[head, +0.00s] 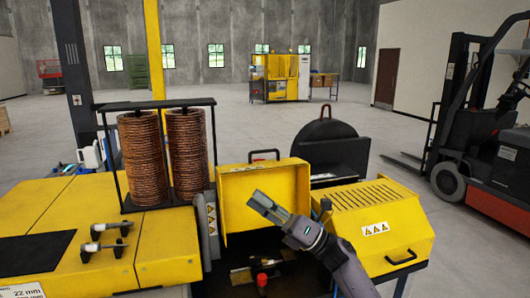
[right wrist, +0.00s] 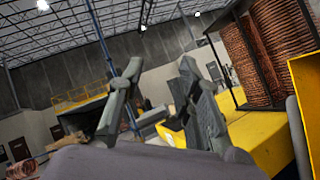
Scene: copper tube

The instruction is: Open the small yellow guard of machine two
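A small yellow guard (head: 240,187) stands raised in the middle of the yellow machine in the head view. Its hollow inner side faces me and a black handle (head: 263,153) is at its top edge. Below it is a dark opening with a red knob (head: 262,280). My right gripper (head: 262,203) is in front of the raised guard, overlapping its lower right part; I cannot tell if they touch. In the right wrist view its two fingers (right wrist: 158,100) are apart with nothing between them. My left gripper is not in view.
A larger vented yellow cover (head: 372,205) with a front handle is down at the right. Copper coils (head: 141,160) stand in a black frame at the left. A forklift (head: 485,130) is parked at far right. The floor behind is mostly clear.

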